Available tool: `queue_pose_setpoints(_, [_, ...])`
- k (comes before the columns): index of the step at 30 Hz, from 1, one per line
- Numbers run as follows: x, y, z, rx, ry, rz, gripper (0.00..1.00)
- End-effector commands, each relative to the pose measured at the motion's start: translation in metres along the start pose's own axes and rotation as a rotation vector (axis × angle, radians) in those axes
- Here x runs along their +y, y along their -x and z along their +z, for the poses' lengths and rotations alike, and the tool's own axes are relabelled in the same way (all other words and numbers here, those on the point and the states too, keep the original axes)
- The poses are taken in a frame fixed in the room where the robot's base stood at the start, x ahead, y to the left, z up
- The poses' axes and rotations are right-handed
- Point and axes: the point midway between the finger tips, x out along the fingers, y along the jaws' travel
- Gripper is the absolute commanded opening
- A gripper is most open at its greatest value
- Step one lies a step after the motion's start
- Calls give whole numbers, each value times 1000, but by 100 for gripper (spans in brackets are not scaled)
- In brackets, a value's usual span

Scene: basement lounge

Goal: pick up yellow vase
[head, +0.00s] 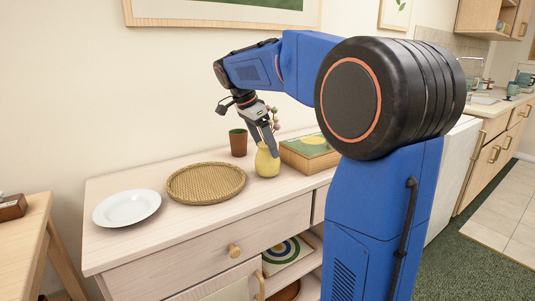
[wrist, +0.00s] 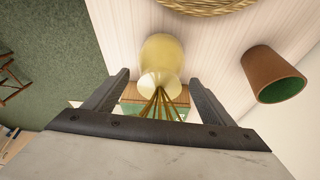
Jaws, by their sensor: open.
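The yellow vase (head: 267,162) stands upright on the light wooden dresser (head: 165,180) in the head view, with stems and small pinkish buds rising from it. In the wrist view the vase (wrist: 161,60) lies just beyond the fingertips, with its stems between the fingers. My gripper (head: 268,142) is at the top of the vase in the head view, partly covering it. In the wrist view my gripper (wrist: 158,82) is open, one finger on each side of the stems. I cannot tell whether a finger touches the vase.
A brown cup (head: 238,143) stands behind the vase to the left; it shows at right in the wrist view (wrist: 272,76). A woven tray (head: 206,183) and white plate (head: 127,208) lie to the left. A box (head: 309,152) with a green-yellow top sits close on the right.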

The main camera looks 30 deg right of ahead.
Motion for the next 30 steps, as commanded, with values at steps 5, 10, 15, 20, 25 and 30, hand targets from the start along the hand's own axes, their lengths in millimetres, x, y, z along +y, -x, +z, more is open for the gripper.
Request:
queue_pose_setpoints(5, [0,0,0,0,0,0,44])
queue_pose_setpoints(10, [0,1,0,0,0,-1,20])
queue_pose_setpoints(15, [0,2,-1,0,0,-1,20])
queue_pose_setpoints(20, [-1,14,-6,0,0,-2,20])
queue_pose_setpoints(25, [-1,42,-17,0,-2,-4,20])
queue_pose_setpoints(30, [-1,69,-28,0,-1,-3,20])
